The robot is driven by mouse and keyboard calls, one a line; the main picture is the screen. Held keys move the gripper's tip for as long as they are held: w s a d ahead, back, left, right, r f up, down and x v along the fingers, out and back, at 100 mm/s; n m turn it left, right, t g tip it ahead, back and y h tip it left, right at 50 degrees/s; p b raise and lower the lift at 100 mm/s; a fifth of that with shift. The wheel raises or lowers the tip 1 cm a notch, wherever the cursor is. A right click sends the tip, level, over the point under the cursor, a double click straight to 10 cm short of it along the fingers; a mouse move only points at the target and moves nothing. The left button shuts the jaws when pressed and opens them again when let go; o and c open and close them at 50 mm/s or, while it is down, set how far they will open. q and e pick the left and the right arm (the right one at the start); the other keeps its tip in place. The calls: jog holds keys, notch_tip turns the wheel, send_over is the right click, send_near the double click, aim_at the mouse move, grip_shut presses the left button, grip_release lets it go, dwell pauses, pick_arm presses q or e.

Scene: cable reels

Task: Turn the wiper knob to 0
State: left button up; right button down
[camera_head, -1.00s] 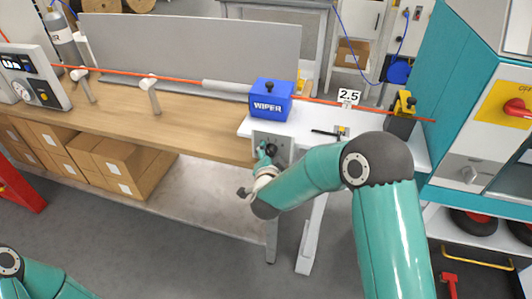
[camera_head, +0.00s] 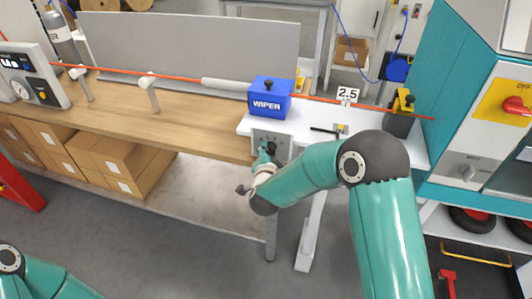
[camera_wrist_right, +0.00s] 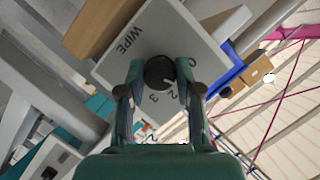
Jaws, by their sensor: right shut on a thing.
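The wiper knob (camera_wrist_right: 160,72) is a round black knob on a light grey panel (camera_wrist_right: 128,72) marked WIPE, with 0, 2 and 3 legible around it. Its white mark seems to point toward the 2. My right gripper (camera_wrist_right: 159,75) is shut on the knob, one finger on each side; the right finger hides part of the scale. In the head view my right gripper (camera_head: 266,152) reaches the panel (camera_head: 272,138) below the blue WIPER box (camera_head: 270,98). My left gripper is out of view; only part of my left arm shows at the bottom left.
An orange cable (camera_head: 180,79) runs along the bench (camera_head: 140,112) through the blue box, past a 2.5 sign (camera_head: 348,94). A teal cabinet with a red switch (camera_head: 517,107) stands at right. Cardboard boxes (camera_head: 110,158) sit under the bench. The floor in front is open.

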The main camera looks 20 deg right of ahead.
jog(key=shift+r+n, duration=0.2)
jog(key=shift+n, duration=0.1)
jog(key=shift+w+p, duration=0.1)
jog(key=shift+p, duration=0.3)
jog(key=shift+r+n+g+h+p, duration=0.2)
jog(key=shift+n+g+h+p, duration=0.5)
jog(key=shift+n, duration=0.3)
jog(key=shift+w+n+g+h+p, duration=0.15)
jog(key=shift+n+g+h+p, duration=0.45)
jog(key=shift+n+p, duration=0.95)
jog(key=c, duration=1.2)
grip_release()
jog(key=shift+c, duration=0.2)
jog(key=o, duration=0.5)
jog(key=shift+f, duration=0.1)
jog(key=shift+c, duration=0.2)
jog(key=shift+f, duration=0.1)
jog(key=shift+a, duration=0.1)
